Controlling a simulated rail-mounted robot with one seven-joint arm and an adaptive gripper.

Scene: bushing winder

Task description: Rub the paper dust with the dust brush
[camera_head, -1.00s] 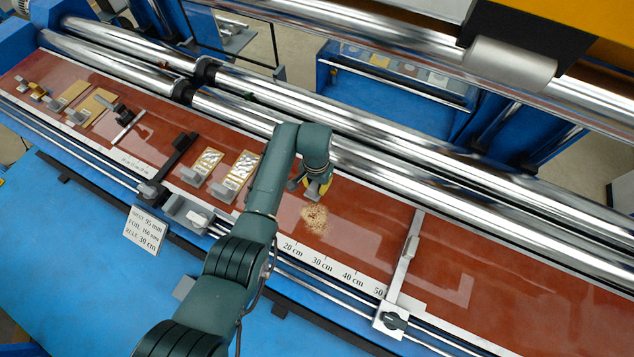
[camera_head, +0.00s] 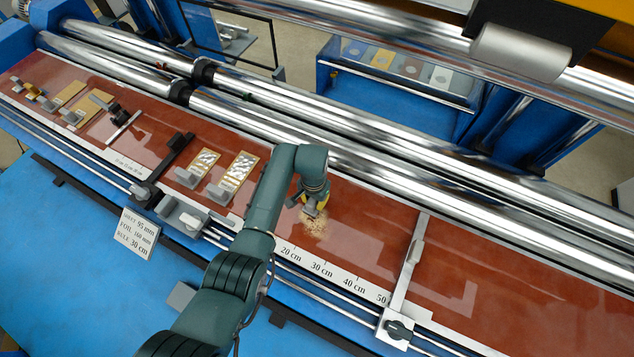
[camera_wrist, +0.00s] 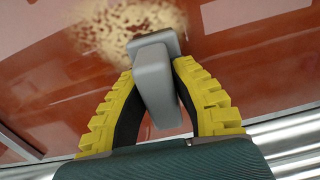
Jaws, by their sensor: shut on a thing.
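The paper dust (camera_head: 315,222) is a pale, speckled patch on the red-brown table surface. It also shows at the top of the wrist view (camera_wrist: 125,28). My gripper (camera_head: 311,208) is low over the table at the patch's upper-left edge in the head view. In the wrist view its yellow-padded fingers (camera_wrist: 158,95) are shut on a grey block-like thing, which I take as the handle of the dust brush (camera_wrist: 154,75). The brush's bristles are hidden, and I cannot tell whether they touch the dust.
A metal cross bar with a clamp (camera_head: 408,270) stands right of the dust, and a dark one (camera_head: 165,170) stands left. Chrome rollers (camera_head: 400,170) run behind the table. Plates with grey handles (camera_head: 237,172) lie left of my arm. The red surface around the dust is mostly clear.

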